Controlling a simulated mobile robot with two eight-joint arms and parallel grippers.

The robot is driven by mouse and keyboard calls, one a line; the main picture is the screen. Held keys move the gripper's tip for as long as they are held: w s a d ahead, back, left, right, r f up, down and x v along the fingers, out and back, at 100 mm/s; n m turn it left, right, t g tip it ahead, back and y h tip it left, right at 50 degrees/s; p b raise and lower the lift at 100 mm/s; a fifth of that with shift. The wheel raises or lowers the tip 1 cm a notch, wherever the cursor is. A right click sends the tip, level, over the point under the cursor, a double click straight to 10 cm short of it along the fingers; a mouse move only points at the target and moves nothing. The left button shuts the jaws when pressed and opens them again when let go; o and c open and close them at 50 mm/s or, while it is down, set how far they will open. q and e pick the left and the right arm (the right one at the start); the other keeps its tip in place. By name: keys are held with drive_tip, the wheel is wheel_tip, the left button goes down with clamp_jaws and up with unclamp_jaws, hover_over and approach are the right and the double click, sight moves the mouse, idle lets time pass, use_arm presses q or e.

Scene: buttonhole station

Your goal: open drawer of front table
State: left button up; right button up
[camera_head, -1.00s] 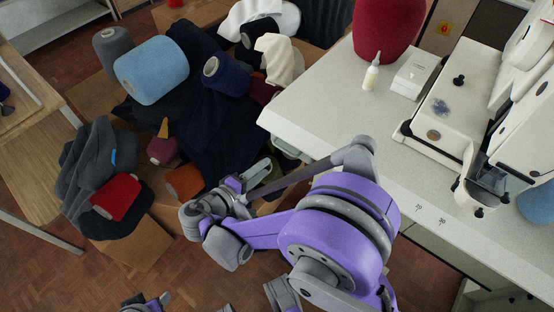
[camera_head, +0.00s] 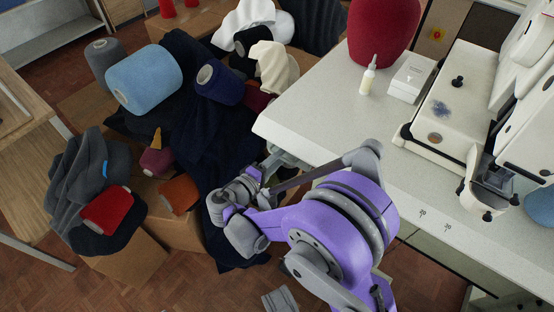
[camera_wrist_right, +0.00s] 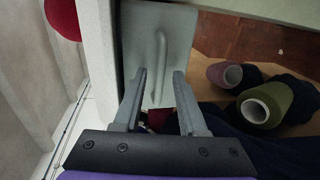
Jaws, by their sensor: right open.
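The front table is the white table (camera_head: 320,128) on the right of the head view. Its pale grey drawer (camera_head: 286,158) shows under the table's near left edge, partly behind my right arm. In the right wrist view the drawer front (camera_wrist_right: 183,38) fills the upper middle, with a slim bar handle (camera_wrist_right: 161,58) on it. My right gripper (camera_wrist_right: 160,80) is open. Its two fingers point at the drawer front, one on each side of the handle's lower end in the picture. Contact cannot be told. In the head view my right gripper (camera_head: 262,176) is close to the drawer.
A white sewing machine (camera_head: 455,105), a small bottle (camera_head: 368,78), a white box (camera_head: 412,78) and a big red cone (camera_head: 383,30) stand on the table. Yarn cones, dark cloth and cardboard boxes (camera_head: 130,262) crowd the floor left of the drawer. A wooden table (camera_head: 25,165) stands far left.

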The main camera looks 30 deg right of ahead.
clamp_jaws()
idle(1.4)
